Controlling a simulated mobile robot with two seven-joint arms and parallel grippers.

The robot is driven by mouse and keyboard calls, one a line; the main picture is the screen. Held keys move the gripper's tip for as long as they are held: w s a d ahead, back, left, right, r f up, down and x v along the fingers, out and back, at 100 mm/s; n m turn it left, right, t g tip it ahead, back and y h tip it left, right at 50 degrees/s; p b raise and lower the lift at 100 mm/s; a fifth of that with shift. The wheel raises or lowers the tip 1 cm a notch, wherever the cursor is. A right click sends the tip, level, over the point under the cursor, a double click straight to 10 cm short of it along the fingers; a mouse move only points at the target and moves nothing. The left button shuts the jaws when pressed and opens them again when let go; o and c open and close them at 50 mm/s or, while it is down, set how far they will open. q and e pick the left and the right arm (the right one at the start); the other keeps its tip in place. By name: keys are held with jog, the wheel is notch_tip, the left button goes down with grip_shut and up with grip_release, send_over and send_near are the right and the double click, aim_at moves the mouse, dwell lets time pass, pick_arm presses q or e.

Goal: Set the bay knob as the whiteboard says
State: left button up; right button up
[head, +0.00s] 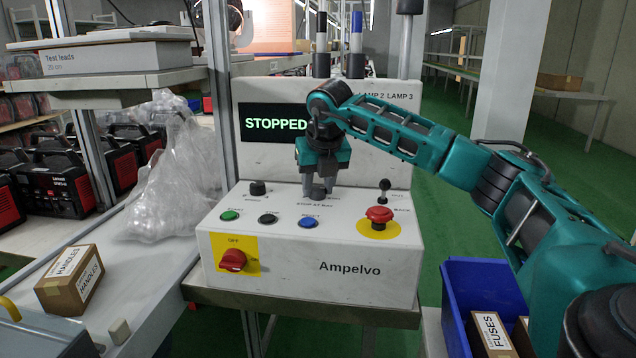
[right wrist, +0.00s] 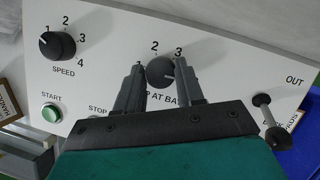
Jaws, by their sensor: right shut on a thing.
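The bay knob (right wrist: 160,72) is a dark round knob on the sloping white panel, with numbers 2 and 3 showing above it. Its label is partly covered, and a pale mark shows on its right side. My right gripper (head: 318,188) reaches down from above with its fingers around this knob, one on each side. In the right wrist view the two fingers (right wrist: 160,84) flank the knob. The display (head: 272,123) on the control box reads STOPPED. My left gripper is not in view. I see no readable whiteboard.
The Ampelvo box also carries a speed knob (head: 258,188), green (head: 230,215), black (head: 268,218) and blue (head: 308,222) buttons, a red mushroom button (head: 379,214), a lever (head: 384,189) and a red OFF switch (head: 233,260). A blue crate (head: 480,272) stands right; clear plastic wrap (head: 175,170) lies left.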

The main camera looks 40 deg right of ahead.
jog(key=n+p, duration=0.1)
jog(key=n+y+p, duration=0.1)
jog(key=n+p, duration=0.1)
jog(key=n, duration=0.1)
jog(key=shift+d+r+y, duration=0.15)
jog(key=shift+r+y, duration=0.1)
jog(key=shift+y, duration=0.05)
jog(key=n+y+p, duration=0.1)
jog(key=n+p, duration=0.2)
jog(key=shift+d+n+t, duration=0.1)
jog(key=shift+n+t, duration=0.2)
jog(key=shift+n+y+p, duration=0.3)
jog(key=shift+n+p, duration=0.1)
jog(key=shift+p, duration=0.15)
jog(key=shift+f+n+y+p, duration=0.1)
jog(key=shift+n+y+p, duration=0.3)
jog(key=shift+n+p, duration=0.65)
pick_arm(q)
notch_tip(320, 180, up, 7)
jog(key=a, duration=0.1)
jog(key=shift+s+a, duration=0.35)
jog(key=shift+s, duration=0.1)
pick_arm(e)
jog(key=shift+n, duration=0.45)
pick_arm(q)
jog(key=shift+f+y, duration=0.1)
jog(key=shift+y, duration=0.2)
pick_arm(e)
jog(key=shift+d+f, duration=0.1)
